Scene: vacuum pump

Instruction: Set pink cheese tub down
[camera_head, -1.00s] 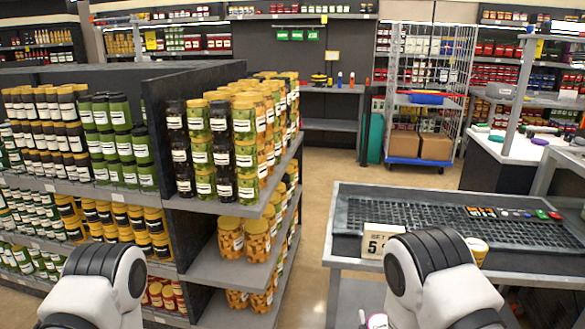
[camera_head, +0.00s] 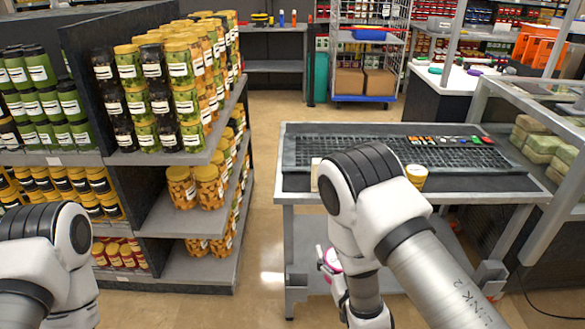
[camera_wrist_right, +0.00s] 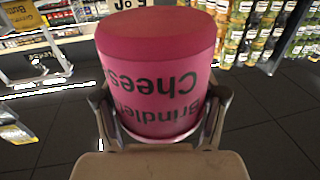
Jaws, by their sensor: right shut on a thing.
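The pink cheese tub (camera_wrist_right: 158,75) fills the middle of the right wrist view, with dark lettering that appears upside down there. My right gripper (camera_wrist_right: 160,112) is shut on it, one finger on each side. In the head view, a small pink part of the tub (camera_head: 333,258) shows beside my right arm, in front of the grey display table (camera_head: 300,205) and below its top level. My right arm hides most of the gripper and tub there. My left arm is at the lower left; its gripper is out of view.
A shelf of jars (camera_head: 160,90) stands left. Open floor (camera_head: 268,225) lies between.

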